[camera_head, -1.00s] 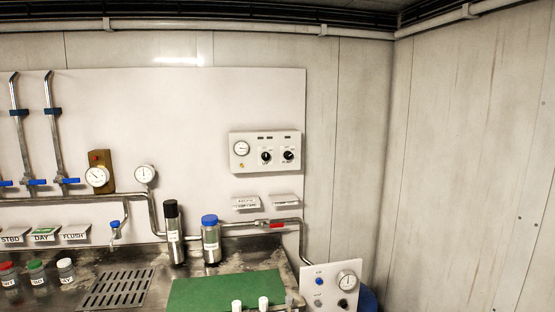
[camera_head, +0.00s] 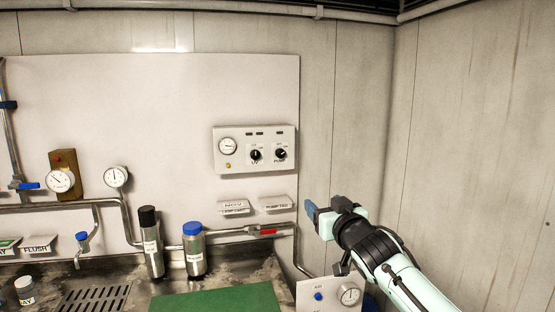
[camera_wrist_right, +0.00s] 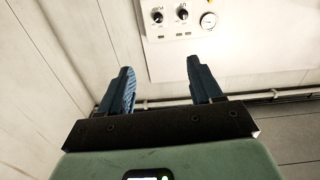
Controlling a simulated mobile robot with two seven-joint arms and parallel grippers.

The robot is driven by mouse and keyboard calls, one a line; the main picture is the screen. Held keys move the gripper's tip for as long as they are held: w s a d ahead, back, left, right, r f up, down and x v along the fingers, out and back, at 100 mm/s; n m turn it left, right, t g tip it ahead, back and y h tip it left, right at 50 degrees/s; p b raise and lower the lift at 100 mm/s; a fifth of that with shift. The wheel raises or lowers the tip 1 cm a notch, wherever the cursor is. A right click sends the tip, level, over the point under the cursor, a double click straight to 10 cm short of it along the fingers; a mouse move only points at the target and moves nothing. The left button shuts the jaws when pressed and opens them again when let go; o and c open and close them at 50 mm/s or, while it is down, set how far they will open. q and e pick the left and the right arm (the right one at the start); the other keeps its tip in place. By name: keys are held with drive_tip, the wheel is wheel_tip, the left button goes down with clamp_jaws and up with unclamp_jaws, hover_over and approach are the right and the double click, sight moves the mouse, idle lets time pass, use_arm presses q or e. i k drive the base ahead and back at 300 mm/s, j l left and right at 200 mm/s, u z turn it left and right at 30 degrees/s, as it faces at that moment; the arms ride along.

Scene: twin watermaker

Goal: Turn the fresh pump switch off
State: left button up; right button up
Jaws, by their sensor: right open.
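A white control panel (camera_head: 240,170) on the wall carries a gauge (camera_head: 228,146) and two black knobs. The right one is the PUMP knob (camera_head: 280,154); the left one is marked UV (camera_head: 255,155). The pointer setting of the PUMP knob is too small to tell surely. My right gripper (camera_head: 318,208) is open and empty, below and right of the panel and apart from it. In the right wrist view, the PUMP knob (camera_wrist_right: 158,15) shows at the top, beyond the open fingers (camera_wrist_right: 159,68). My left gripper is not in view.
A lower panel (camera_head: 312,298) with a gauge stands under my right arm. A pipe with a red-handled valve (camera_head: 262,232) and two labels (camera_head: 276,203) lie below the control panel.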

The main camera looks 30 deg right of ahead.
sight(280, 154)
drive_tip(key=i+l, duration=0.25)
drive_tip(key=i, duration=0.25)
drive_tip(key=i+l, duration=0.3)
drive_tip(key=i, duration=0.2)
